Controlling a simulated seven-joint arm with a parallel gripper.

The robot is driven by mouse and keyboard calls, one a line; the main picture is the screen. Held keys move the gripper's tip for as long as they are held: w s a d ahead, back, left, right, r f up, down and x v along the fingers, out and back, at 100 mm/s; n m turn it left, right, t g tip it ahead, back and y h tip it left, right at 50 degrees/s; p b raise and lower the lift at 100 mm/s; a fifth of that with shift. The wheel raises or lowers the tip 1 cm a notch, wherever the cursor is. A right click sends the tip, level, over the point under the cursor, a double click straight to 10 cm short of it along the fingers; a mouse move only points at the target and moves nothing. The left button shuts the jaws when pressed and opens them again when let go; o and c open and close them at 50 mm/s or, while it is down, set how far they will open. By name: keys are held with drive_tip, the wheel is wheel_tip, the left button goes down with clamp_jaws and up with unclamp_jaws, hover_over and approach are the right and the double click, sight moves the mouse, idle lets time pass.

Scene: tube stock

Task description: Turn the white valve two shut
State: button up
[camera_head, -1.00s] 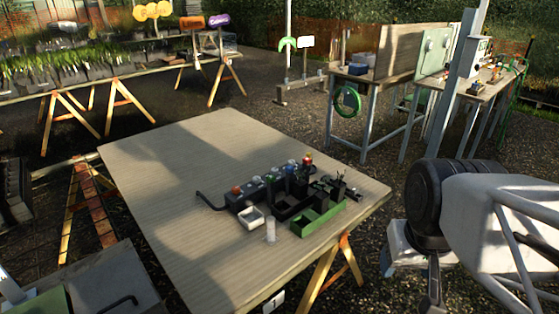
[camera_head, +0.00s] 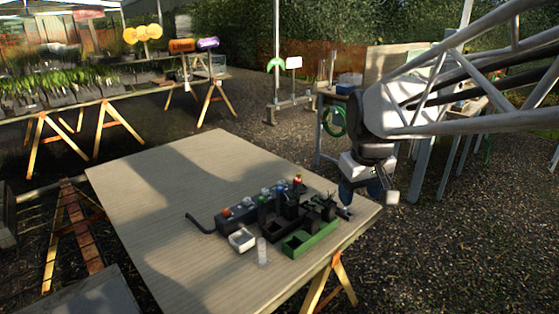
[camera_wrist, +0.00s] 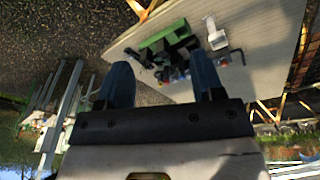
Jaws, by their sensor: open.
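A dark manifold (camera_head: 240,217) with a row of small coloured valve knobs stands on the wooden table. An orange-red knob (camera_head: 226,212) is at its near left end, and pale or bluish knobs (camera_head: 266,192) follow along the row. Which one is the white valve two is too small to tell. My gripper (camera_head: 361,194) is over the table's right edge, to the right of the manifold and apart from it. In the wrist view its two blue fingers are spread and empty (camera_wrist: 161,80), with the table items beyond them.
A green tray (camera_head: 312,241), a small white tray (camera_head: 241,239) and a clear cylinder (camera_head: 262,252) stand in front of the manifold. Dark upright parts (camera_head: 322,208) crowd its right side. The left of the table (camera_head: 150,190) is clear.

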drive_tip(key=w+a+n, duration=0.3)
drive_tip(key=w+a, duration=0.1)
drive_tip(key=w, duration=1.2)
drive_tip(key=n+g, duration=0.2)
drive_tip(key=n, duration=0.7)
hover_over(265, 190)
wheel_tip(265, 190, down, 27)
drive_tip(key=shift+d+r, duration=0.1)
drive_tip(key=shift+f, duration=3.9)
